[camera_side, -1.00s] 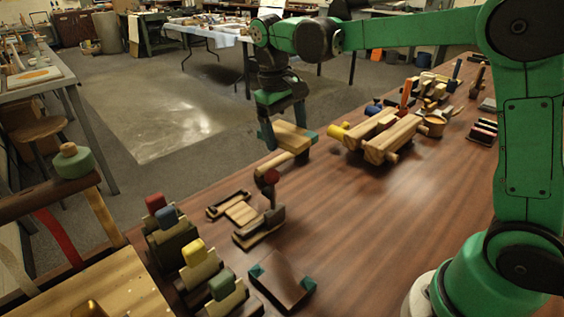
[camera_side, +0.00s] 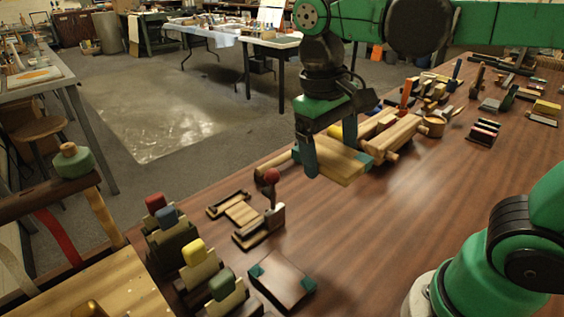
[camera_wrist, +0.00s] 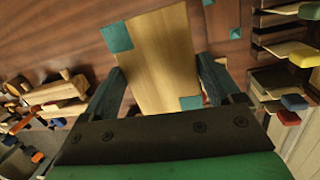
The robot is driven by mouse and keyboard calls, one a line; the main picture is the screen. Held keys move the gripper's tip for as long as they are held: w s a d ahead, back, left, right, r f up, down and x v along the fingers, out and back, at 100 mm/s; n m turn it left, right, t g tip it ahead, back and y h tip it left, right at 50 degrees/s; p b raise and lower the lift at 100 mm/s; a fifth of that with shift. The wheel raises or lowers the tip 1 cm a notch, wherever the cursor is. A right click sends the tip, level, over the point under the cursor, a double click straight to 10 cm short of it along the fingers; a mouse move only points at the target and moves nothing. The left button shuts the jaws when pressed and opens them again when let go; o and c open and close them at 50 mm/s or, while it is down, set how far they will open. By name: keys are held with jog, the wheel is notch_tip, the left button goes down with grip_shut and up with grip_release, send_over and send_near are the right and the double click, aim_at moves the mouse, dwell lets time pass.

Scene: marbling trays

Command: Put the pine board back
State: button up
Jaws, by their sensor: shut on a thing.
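The pine board (camera_side: 336,160), pale wood with teal corner patches, is between the fingers of my gripper (camera_side: 330,146). The fingers are shut on it, and it appears held above the table in the side view. In the wrist view the pine board (camera_wrist: 166,45) extends away between the two dark fingers of my gripper (camera_wrist: 160,85). A dark brown board (camera_side: 284,280) with teal corners lies flat at the table's near edge.
Thick wooden blocks (camera_side: 398,134) lie behind and right of the board. A small stand with a red ball (camera_side: 271,176) and several color-topped wooden holders (camera_side: 194,252) stand at the left. The table's middle right (camera_side: 420,210) is clear.

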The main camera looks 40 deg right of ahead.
aim_at(320, 248)
notch_tip(320, 248, down, 18)
jog(key=shift+r, duration=0.25)
dwell(0.4)
jog(key=shift+f, duration=0.2)
jog(key=shift+f, duration=0.35)
jog(key=o, duration=1.2)
jog(key=shift+c, duration=0.2)
notch_tip(320, 248, up, 14)
jog(key=w+d+n+t+y, duration=0.1)
jog(key=w+d+t, duration=0.1)
jog(key=t, duration=0.6)
jog(key=shift+w+f+t, duration=0.2)
jog(key=shift+w+t, duration=0.1)
jog(key=shift+d, duration=0.1)
